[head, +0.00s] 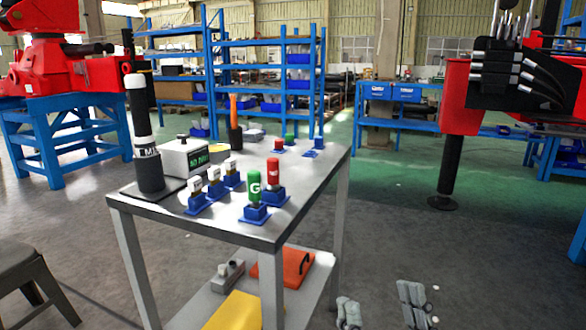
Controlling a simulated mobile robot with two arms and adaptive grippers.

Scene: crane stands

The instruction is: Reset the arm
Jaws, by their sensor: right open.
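My right gripper (382,303) shows at the bottom edge, right of the metal table (325,172). Its two grey fingers are apart with nothing between them, over the floor. My left gripper is not in view. On the table, a green-capped piece marked G (254,187) and a red-capped piece (273,172) stand upright in blue holders at the front. Several white-capped pieces (214,178) stand in blue holders to their left. Smaller red (279,144) and green (289,139) pieces are at the far edge.
A tall black-and-white cylinder (147,160) and a display box (185,158) stand at the table's left. A stool (35,280) is left. Red crane parts (461,95) are right.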

